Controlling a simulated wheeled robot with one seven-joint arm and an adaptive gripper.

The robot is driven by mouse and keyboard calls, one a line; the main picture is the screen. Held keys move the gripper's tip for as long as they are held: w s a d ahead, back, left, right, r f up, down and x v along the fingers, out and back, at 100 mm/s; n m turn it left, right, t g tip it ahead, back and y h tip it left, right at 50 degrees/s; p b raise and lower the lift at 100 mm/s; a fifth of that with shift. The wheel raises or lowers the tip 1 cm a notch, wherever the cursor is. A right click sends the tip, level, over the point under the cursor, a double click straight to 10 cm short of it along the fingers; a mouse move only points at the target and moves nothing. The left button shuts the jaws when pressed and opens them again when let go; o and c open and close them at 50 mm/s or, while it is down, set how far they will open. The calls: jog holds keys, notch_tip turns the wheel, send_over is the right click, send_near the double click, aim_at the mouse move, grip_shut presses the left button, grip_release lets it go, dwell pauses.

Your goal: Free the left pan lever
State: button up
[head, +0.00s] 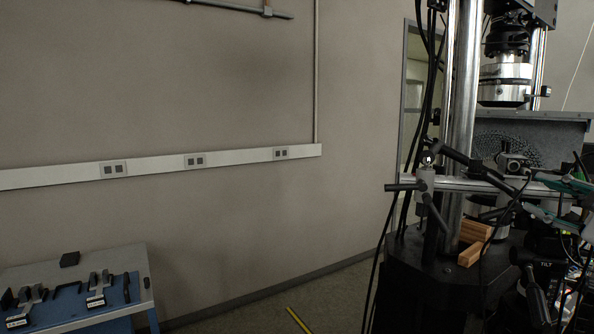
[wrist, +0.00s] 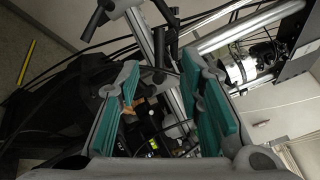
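A grey clamp (head: 425,181) sits on a horizontal metal bar in front of a bright column in the head view. A black lever (head: 402,187) sticks out to its left, and a second black lever (head: 436,214) slants down from it. Black levers on the rig also show at the top of the wrist view (wrist: 96,24). No label marks which one is the left pan lever. My gripper (head: 536,194) is at the right in the head view, right of the clamp. In the wrist view my gripper (wrist: 158,68) is open, its teal pads apart, with nothing held between them.
The metal bar (head: 460,186), column (head: 462,80) and hanging black cables (head: 425,90) crowd the space. Wooden blocks (head: 472,245) lie on the black machine base (head: 430,280). A tool bench (head: 140,270) stands far left. Floor between is open.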

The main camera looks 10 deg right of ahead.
aim_at(494, 180)
jog(key=w, duration=0.4)
jog(key=w+d, duration=0.1)
jog(key=w, duration=0.3)
jog(key=w+p, duration=0.1)
jog(key=w, duration=0.4)
jog(key=shift+w+d, duration=0.1)
jog(key=shift+d, duration=0.3)
grip_shut()
